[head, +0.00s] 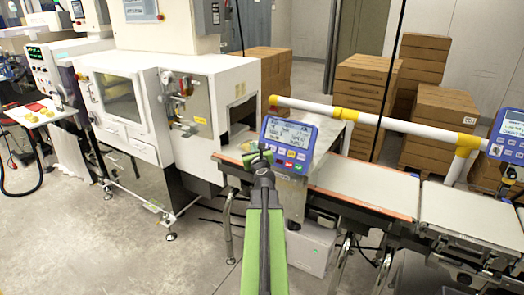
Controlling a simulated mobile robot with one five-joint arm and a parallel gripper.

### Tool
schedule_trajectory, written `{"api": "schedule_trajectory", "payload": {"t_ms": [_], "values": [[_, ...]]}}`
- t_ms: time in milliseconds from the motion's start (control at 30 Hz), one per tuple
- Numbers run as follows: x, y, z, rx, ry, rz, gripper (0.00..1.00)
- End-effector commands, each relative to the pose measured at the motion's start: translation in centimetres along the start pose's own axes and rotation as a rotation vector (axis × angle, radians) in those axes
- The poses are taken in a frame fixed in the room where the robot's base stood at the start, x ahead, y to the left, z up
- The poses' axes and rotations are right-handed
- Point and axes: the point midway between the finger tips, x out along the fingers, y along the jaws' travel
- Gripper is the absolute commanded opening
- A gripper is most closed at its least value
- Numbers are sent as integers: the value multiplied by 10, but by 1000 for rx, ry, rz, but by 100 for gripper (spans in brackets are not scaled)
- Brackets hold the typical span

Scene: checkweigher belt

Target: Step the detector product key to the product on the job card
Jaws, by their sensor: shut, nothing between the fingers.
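The blue detector panel (289,138) stands over the conveyor at the middle of the head view. It has a grey screen (285,132) with small dark text, too small to read. A row of coloured keys lies along its lower part; I cannot tell which is the product key. My gripper (259,156) is shut and empty, in front of the panel's lower left corner. It covers part of that corner and I cannot tell whether it touches. I cannot make out a job card.
A conveyor belt (365,190) runs right from the panel, with a white guard rail (400,124) behind it. A second blue panel (512,130) stands at the right edge. A white machine (125,110) is at left. Stacked cartons (365,85) stand behind. Floor at lower left is clear.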

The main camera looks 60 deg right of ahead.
Motion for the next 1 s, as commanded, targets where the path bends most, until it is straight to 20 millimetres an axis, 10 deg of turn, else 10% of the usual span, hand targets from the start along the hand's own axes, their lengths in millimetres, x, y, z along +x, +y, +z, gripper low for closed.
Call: {"api": "schedule_trajectory", "payload": {"t_ms": [400, 1000], "values": [[38, -27, -29, 0, 0, -1, 0], [42, -31, -31, -1, 0, -1, 0]]}}
